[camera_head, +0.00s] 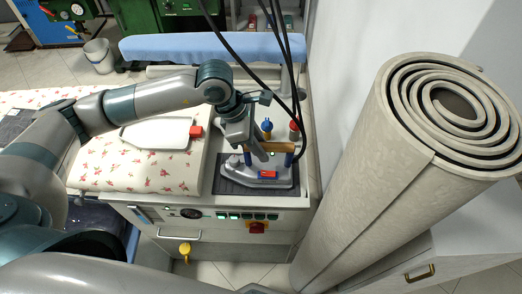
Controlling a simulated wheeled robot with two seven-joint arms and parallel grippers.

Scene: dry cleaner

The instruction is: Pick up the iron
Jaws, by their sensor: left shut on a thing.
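The iron (264,174) is grey, with a wooden-coloured handle, blue posts and a red label. It is at a dark rest pad (226,187) on the right end of the ironing station; whether its base touches the pad is hard to tell. My left gripper (255,147) comes down from above and is shut on the iron's handle. The fingertips are partly hidden by the gripper body. Dark cables hang from above and run down to the iron's right side. My right gripper is not in view.
The flowered ironing board (140,171) lies left of the iron, with a white plate with a red end (156,133) on it. A blue padded arm (215,47) is behind. A big rolled mat (400,170) stands close on the right. Small bottles (266,128) stand behind the iron.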

